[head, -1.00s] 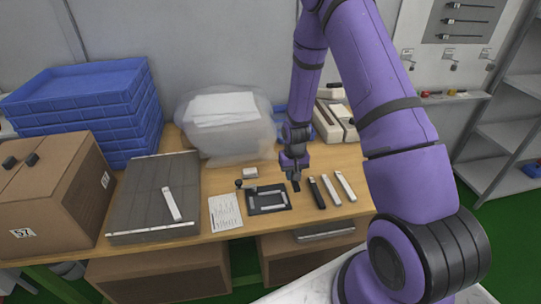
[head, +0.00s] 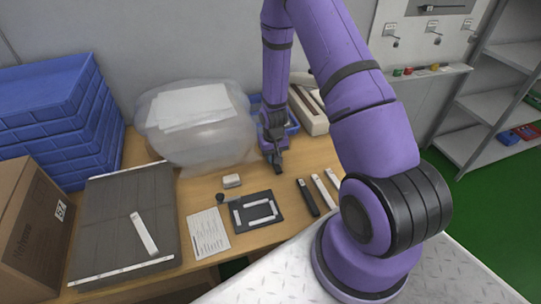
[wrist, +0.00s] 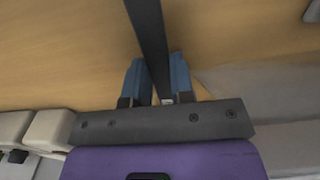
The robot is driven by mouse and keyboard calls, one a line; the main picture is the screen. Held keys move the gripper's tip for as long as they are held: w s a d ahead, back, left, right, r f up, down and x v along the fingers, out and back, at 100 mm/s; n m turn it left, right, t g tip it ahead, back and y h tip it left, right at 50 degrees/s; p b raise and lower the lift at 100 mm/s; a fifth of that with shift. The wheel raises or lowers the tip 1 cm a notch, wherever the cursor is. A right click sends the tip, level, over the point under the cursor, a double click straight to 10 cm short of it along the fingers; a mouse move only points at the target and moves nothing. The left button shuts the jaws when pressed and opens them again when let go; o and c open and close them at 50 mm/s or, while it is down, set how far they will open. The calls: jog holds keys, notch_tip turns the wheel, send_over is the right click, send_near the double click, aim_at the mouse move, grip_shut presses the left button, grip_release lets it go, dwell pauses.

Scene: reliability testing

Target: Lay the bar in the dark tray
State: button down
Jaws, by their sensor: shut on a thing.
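My gripper (head: 277,165) is above the back middle of the table, beyond the small black frame. In the wrist view its blue fingers (wrist: 159,82) are shut on a long dark bar (wrist: 148,30), which runs out of the top of the picture. In the head view this bar shows only as a small dark end below the gripper. A large dark grey tray (head: 108,215) with a pale front edge lies on the left of the table. One white bar (head: 145,233) lies in it, slightly slanted.
A small black frame (head: 238,222) with white strips lies mid-table, beside a paper sheet (head: 208,234). A black bar (head: 308,197) and two white bars (head: 323,191) lie to its right. A bagged bundle (head: 195,135), blue crates (head: 50,110) and a cardboard box (head: 28,235) stand around.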

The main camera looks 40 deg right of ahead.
jog(key=shift+f, duration=0.6)
jog(key=shift+f, duration=0.1)
jog(key=c, duration=1)
grip_release()
